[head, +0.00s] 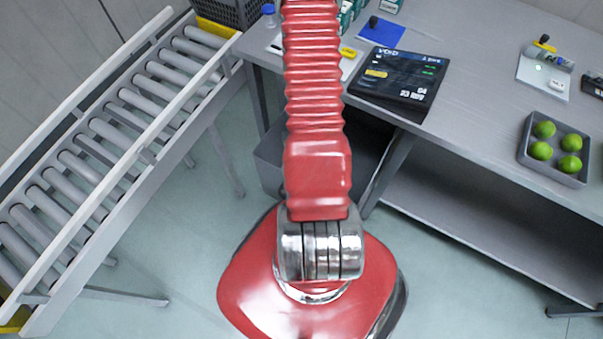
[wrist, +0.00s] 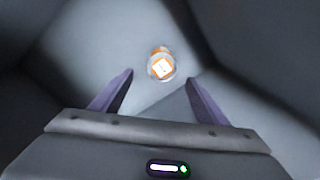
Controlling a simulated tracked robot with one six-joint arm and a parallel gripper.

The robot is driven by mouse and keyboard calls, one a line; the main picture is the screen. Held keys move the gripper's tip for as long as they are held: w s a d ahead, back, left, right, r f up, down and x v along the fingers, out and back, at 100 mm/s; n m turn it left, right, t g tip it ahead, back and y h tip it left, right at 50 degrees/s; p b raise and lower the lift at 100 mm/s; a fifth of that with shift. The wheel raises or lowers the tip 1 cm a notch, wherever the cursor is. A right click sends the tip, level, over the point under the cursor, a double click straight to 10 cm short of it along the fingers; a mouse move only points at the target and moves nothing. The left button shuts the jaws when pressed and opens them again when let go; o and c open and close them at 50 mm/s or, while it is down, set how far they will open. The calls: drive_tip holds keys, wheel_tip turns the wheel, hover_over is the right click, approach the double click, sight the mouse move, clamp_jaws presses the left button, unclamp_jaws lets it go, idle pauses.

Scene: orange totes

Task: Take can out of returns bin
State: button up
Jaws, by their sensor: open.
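The can (wrist: 161,64) shows in the wrist view as a small round shape with orange and white on it. It lies low inside a grey bin (wrist: 85,40), near a corner where the walls meet. My gripper (wrist: 159,78) is open, its two purple fingers apart on either side of the can in the picture. It looks down into the bin, and a gap to the can seems to remain. In the head view a grey bin (head: 266,160) stands under the table, partly behind my red arm. The can and gripper are hidden there.
A grey table (head: 470,125) holds a dark screen (head: 400,78) and a tray (head: 553,169) of green limes. A roller conveyor (head: 110,150) runs along the left. A table leg (head: 388,172) stands beside the bin. Floor between conveyor and bin is clear.

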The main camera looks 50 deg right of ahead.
drive_tip(key=shift+f, duration=0.1)
drive_tip(key=shift+f, duration=4.2)
drive_tip(key=shift+f, duration=0.1)
drive_tip(key=shift+a+f, duration=0.15)
drive_tip(key=shift+f, duration=1.1)
drive_tip(key=shift+a+f, duration=0.1)
drive_tip(key=shift+f, duration=1.15)
drive_tip(key=c, duration=1.4)
